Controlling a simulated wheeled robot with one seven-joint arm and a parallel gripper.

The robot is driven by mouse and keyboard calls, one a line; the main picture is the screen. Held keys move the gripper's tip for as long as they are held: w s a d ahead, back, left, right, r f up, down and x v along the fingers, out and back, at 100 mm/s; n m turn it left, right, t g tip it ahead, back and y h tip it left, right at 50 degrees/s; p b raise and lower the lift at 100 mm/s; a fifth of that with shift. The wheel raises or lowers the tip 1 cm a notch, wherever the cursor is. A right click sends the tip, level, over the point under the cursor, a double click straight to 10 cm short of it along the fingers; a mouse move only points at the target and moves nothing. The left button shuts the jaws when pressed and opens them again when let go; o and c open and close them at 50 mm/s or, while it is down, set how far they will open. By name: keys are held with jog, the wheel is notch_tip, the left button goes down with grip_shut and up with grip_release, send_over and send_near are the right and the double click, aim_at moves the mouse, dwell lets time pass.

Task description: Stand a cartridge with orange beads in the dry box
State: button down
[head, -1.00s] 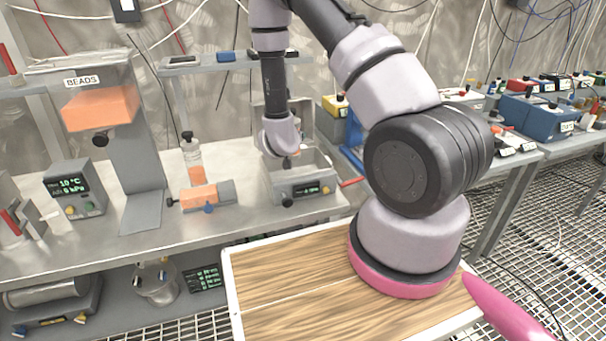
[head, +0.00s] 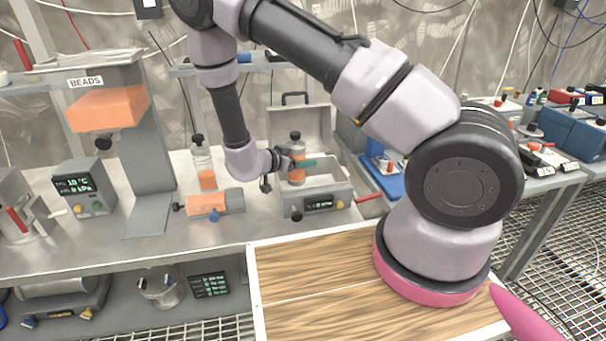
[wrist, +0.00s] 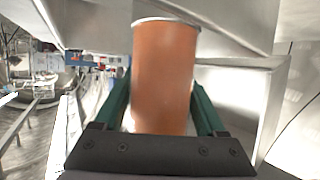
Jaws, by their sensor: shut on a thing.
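My gripper (head: 303,163) has green fingers and is shut on a cartridge with orange beads (head: 296,173). In the wrist view the orange-filled cartridge (wrist: 165,75) is between the two green fingers of my gripper (wrist: 160,108). The dry box (head: 340,203) is a grey box with a small display and a red handle; its lid is raised at the back. The cartridge is at the box's opening, its lower end near the front wall. I cannot tell whether it touches the floor inside.
A second cartridge (head: 202,160), partly filled with orange, stands on a small holder with an orange block (head: 206,204) left of the box. The BEADS hopper (head: 108,106) is further left. A blue tray (head: 388,178) lies right of the box. A wooden-topped surface (head: 320,290) is in front.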

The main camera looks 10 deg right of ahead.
jog(key=shift+f, duration=2.15)
jog(key=shift+c, duration=1.1)
grip_release()
jog(key=shift+f, duration=0.15)
